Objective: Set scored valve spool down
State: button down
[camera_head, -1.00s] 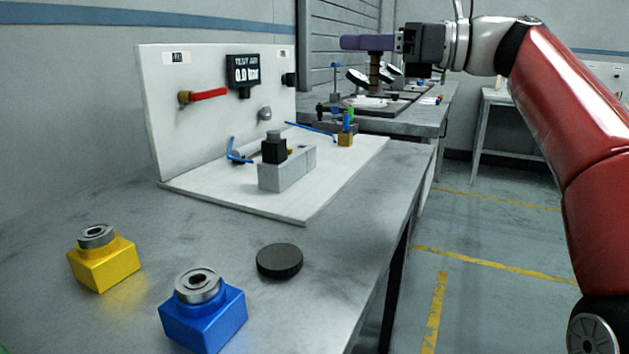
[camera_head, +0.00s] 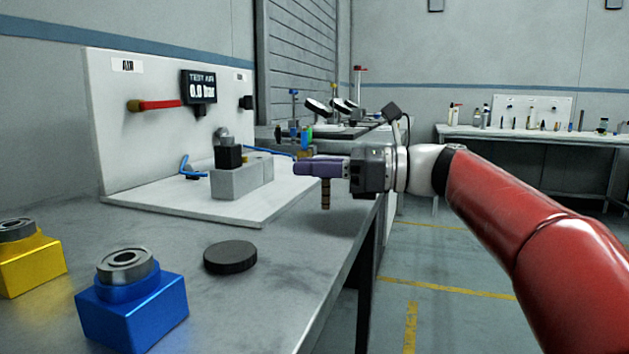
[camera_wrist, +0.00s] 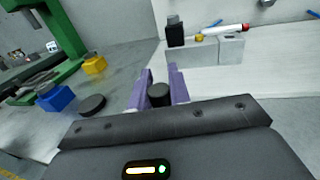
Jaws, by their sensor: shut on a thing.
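The valve spool (camera_head: 325,194) is a small dark upright rod with brownish bands. It hangs below the purple fingers of my gripper (camera_head: 318,168) in the head view, near the right edge of the grey bench. My gripper is shut on its upper part. In the wrist view the spool's dark round top (camera_wrist: 159,94) shows between the two purple fingers (camera_wrist: 158,84). The lower end appears above the bench top (camera_head: 290,235); I cannot tell the exact gap. Scoring on the spool is too small to see.
A white test panel with a grey block (camera_head: 240,180) stands left of my gripper. A black disc (camera_head: 230,257), a blue fixture (camera_head: 130,308) and a yellow fixture (camera_head: 30,265) are nearer. The bench between disc and gripper is clear.

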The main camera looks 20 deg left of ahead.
jog(key=shift+f, duration=0.4)
jog(key=c, duration=1.3)
grip_release()
jog(key=shift+d+r, duration=0.15)
jog(key=shift+d, duration=0.1)
jog(key=w+d+p, duration=0.1)
jog(key=d, duration=1)
jog(key=shift+w+d+p, duration=0.2)
jog(key=shift+p, duration=0.1)
